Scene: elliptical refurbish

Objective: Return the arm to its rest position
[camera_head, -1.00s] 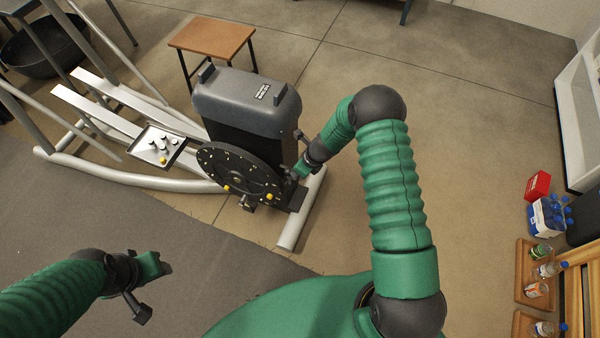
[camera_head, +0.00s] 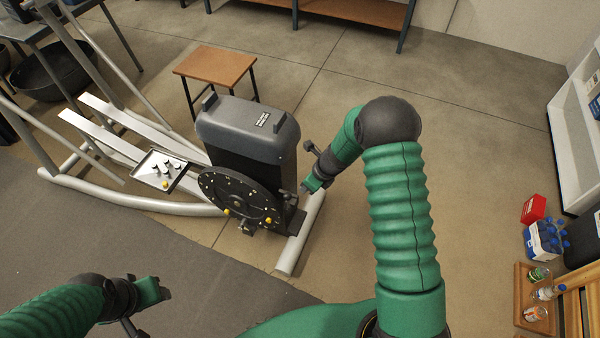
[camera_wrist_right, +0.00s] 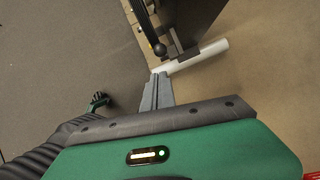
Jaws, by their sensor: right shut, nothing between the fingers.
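My right gripper (camera_head: 306,188) is shut and empty, just right of the black disc on the elliptical machine. In the right wrist view its two fingers (camera_wrist_right: 158,82) lie together, pointing at the machine's base. The elliptical machine (camera_head: 245,115) has a dark grey housing and a black disc (camera_head: 225,190) with yellow and pale dots. My right arm (camera_head: 400,210) is raised and bent, reaching forward from the right. My left gripper (camera_head: 158,292) is low at the left over the grey mat; its jaw opening is unclear. It also shows in the right wrist view (camera_wrist_right: 98,102).
A metal tray (camera_head: 151,180) with small parts and a yellow piece rests beside the disc. A wooden-topped stool (camera_head: 215,66) stands behind the machine. Bottles (camera_head: 545,238), a red box (camera_head: 534,208) and a wooden rack (camera_head: 521,290) are at right. Floor right of the machine is clear.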

